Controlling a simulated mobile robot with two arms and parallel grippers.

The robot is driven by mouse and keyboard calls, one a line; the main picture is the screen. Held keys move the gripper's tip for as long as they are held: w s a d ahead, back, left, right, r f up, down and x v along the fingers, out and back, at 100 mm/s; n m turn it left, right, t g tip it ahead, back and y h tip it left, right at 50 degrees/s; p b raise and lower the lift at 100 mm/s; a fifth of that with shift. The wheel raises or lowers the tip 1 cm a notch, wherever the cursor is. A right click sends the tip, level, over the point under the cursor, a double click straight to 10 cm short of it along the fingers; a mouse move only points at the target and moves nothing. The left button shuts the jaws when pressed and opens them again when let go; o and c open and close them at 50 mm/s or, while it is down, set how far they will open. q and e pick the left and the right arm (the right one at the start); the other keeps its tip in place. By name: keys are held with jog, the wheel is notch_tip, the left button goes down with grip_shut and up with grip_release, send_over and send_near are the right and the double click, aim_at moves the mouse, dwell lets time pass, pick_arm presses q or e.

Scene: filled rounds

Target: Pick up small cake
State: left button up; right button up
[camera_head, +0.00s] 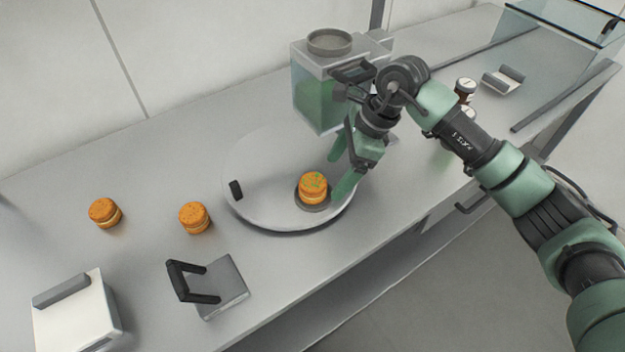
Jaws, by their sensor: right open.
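A small round orange-brown cake (313,187) with green bits on top sits on a dark disc on the round light plate (262,165). Two plain small cakes stand on the counter left of the plate, one nearer it (195,218) and one farther left (105,213). My right gripper (340,170) reaches down over the plate's right side. Its green fingers are apart, close to the right of the topped cake, with nothing seen between them. Whether a finger touches the cake is hard to tell. My left gripper is out of view.
A clear container with green contents (316,105) stands behind the plate, close to my right arm. A metal press with a dark handle (225,288) and a white box (75,315) are at the front left. Small jars (464,88) stand behind my arm. The counter's front edge (330,270) runs below the plate.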

aim_at(314, 181)
jog(key=a+p, duration=0.1)
jog(key=a, duration=0.2)
jog(key=shift+a+f, duration=0.1)
jog(key=shift+a, duration=0.15)
jog(key=p+x, duration=0.1)
jog(key=x, duration=0.3)
jog(key=shift+w+f, duration=0.1)
jog(key=shift+f, duration=0.05)
jog(key=shift+a+f, duration=0.15)
jog(key=shift+f, duration=0.1)
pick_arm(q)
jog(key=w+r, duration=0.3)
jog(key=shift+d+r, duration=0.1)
pick_arm(e)
jog(key=c, duration=0.9)
